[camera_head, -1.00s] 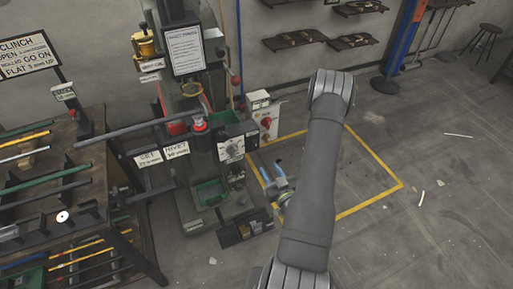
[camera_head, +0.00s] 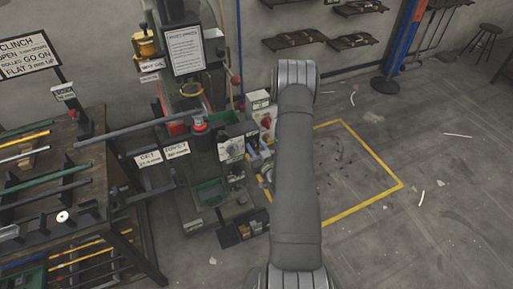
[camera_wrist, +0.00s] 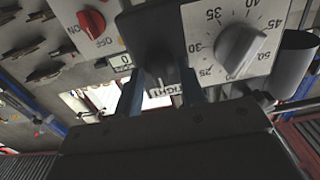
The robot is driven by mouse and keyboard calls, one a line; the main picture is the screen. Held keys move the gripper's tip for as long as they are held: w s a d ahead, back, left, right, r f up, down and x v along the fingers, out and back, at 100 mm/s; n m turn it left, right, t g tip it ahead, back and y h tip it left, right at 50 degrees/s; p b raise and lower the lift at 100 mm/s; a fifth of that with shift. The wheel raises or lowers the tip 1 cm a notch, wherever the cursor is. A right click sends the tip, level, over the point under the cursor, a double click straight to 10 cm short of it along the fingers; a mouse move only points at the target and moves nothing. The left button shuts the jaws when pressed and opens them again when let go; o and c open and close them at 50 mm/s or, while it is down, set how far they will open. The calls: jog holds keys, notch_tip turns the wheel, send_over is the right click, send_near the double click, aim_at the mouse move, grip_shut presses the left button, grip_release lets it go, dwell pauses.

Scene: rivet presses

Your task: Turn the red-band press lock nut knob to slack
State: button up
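In the wrist view, a dark knob (camera_wrist: 155,45) stands between the two blue fingers of my gripper (camera_wrist: 160,92). The fingers are spread wide, one on each side of it; I cannot tell whether they touch it. A label reading TIGHT (camera_wrist: 163,87) shows just below the knob, partly covered. In the head view, the press (camera_head: 185,105) has red parts on its body. My gripper (camera_head: 262,158) is beside the press's right side, mostly hidden behind my arm. The dark knob cannot be made out there.
A grey dial knob (camera_wrist: 240,50) with a numbered scale is close right of my fingers. A red ON/OFF switch (camera_wrist: 92,22) is to the left. A rack of bars (camera_head: 60,185) stands left of the press.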

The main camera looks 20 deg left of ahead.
grip_shut()
jog(key=shift+n, duration=0.4)
jog(key=n, duration=0.3)
jog(key=shift+n, duration=0.3)
jog(key=n, duration=0.4)
jog(key=shift+s+f+n, duration=0.1)
jog(key=shift+n, duration=0.2)
jog(key=n, duration=0.4)
jog(key=shift+a+f, duration=0.1)
jog(key=n, duration=0.4)
jog(key=shift+n, duration=0.6)
